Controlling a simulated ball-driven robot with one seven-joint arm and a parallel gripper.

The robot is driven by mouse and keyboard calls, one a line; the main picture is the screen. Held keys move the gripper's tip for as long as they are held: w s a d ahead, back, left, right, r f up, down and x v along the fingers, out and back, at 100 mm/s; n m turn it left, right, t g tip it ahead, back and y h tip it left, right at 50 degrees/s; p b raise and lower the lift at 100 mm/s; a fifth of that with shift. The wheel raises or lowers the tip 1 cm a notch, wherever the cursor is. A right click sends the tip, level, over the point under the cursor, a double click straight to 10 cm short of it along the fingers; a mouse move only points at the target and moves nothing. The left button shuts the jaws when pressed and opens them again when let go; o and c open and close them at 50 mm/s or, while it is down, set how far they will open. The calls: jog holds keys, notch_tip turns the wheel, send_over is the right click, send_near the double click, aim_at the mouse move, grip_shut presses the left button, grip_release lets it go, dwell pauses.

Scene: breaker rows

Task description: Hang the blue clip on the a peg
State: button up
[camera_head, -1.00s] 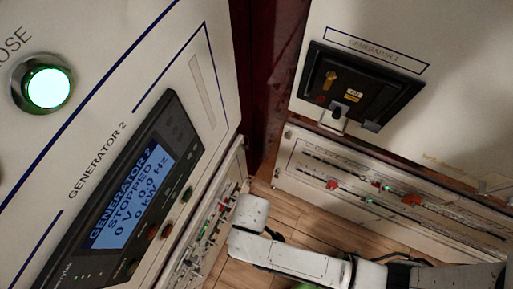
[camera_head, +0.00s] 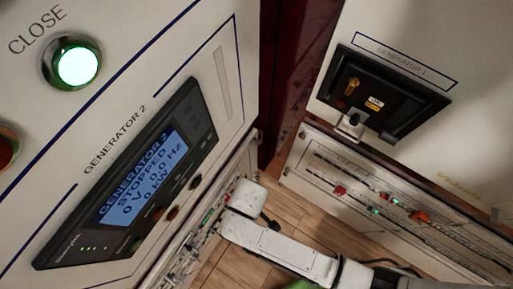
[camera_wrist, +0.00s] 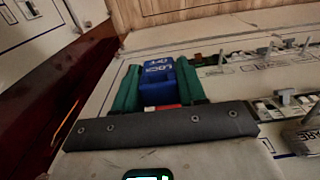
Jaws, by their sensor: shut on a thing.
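The blue clip (camera_wrist: 157,88) shows in the wrist view with white lettering on its face. My gripper (camera_wrist: 158,72) has two green fingers, one on each side of the clip, and is shut on it. Several thin metal pegs (camera_wrist: 267,50) stand out from the pale panel to the right of the clip, apart from it. Their letters cannot be read, so I cannot tell which is the a peg. In the head view my white arm reaches toward the lower left panel; the clip and my fingers cannot be made out there.
In the head view, the Generator 2 panel (camera_head: 225,75) with a lit display (camera_head: 146,185) fills the left. The Generator 1 panel (camera_head: 478,62) is at the right, above a low breaker row (camera_head: 390,205). Wooden floor (camera_head: 230,270) shows between. A breaker row (camera_wrist: 290,108) is at right in the wrist view.

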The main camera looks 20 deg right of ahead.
jog(key=shift+w+a, duration=0.45)
jog(key=shift+w, duration=0.2)
jog(key=shift+w+a, duration=0.45)
jog(key=shift+w, duration=0.2)
jog(key=shift+p, duration=0.6)
dwell(1.1)
jog(key=shift+w+a+b, duration=0.3)
jog(key=shift+w+a, duration=0.45)
jog(key=shift+w, duration=0.35)
dwell(0.4)
jog(key=o, duration=1.1)
notch_tip(320, 180, up, 8)
jog(key=shift+f, duration=0.25)
